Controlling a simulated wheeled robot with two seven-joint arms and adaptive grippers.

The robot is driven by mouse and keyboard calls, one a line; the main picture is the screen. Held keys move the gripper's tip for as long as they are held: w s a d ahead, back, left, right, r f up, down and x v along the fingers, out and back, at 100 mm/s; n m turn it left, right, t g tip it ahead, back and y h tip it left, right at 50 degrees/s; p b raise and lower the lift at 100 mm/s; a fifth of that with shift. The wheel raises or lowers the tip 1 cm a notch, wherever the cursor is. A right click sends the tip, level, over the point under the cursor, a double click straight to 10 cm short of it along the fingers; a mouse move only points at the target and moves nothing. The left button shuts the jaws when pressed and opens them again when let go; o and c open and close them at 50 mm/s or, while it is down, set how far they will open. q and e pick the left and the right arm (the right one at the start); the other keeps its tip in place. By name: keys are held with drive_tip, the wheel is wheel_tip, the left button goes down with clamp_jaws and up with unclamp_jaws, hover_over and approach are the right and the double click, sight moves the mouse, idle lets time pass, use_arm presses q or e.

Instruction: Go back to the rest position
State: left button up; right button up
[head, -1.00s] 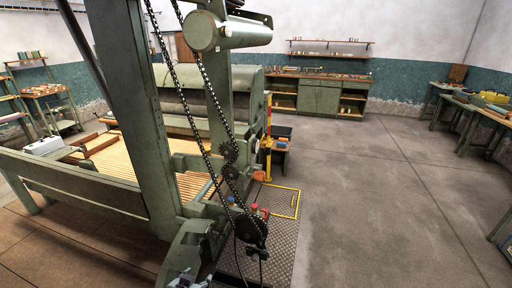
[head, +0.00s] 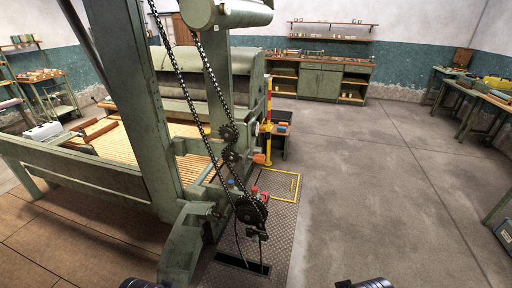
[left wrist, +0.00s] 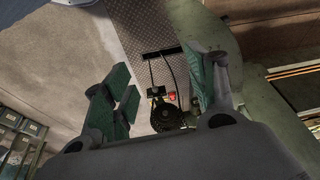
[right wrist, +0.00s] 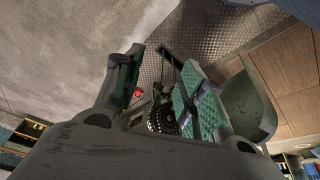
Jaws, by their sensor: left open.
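My left gripper (left wrist: 163,82) is open in the left wrist view, its green-padded fingers apart with nothing between them. My right gripper (right wrist: 162,72) is also open and empty in the right wrist view. Neither gripper's fingers show in the head view; only dark parts of my arms show at its bottom edge. Behind the fingers in both wrist views are a chain sprocket, a small red part and the metal floor plate. No touch between fingers and machine is visible.
A green machine with a tall post (head: 140,110), hanging chains and a lower sprocket (head: 250,209) stands at left and centre. A checkered floor plate (head: 283,225) with a yellow outline lies beside it. Grey floor (head: 380,190) is open at right. Workbenches line the walls.

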use_arm(q)
drive_tip(key=d+f+b, duration=0.2)
drive_tip(key=f+b, duration=1.4)
drive_tip(key=f, duration=0.2)
drive_tip(key=s+d+f+h+b, duration=0.1)
drive_tip(key=d+f+b, duration=0.2)
drive_tip(key=f+b, duration=1.3)
wheel_tip(320, 180, down, 4)
drive_tip(key=shift+d+r+m+h, duration=0.2)
drive_tip(key=shift+r+m+h, duration=0.05)
drive_tip(key=shift+m+h, duration=0.05)
use_arm(e)
drive_tip(key=a+f, duration=0.2)
drive_tip(key=f, duration=1.6)
drive_tip(key=s+a+f+y, duration=0.1)
drive_tip(key=a+f, duration=0.2)
drive_tip(key=f, duration=1.6)
drive_tip(key=shift+a+f+n+y, duration=0.2)
drive_tip(key=shift+f+n+y, duration=0.05)
drive_tip(key=shift+n+y, duration=0.05)
use_arm(q)
drive_tip(key=shift+w+f, duration=0.1)
drive_tip(key=shift+f, duration=0.1)
use_arm(e)
drive_tip(key=shift+f, duration=0.2)
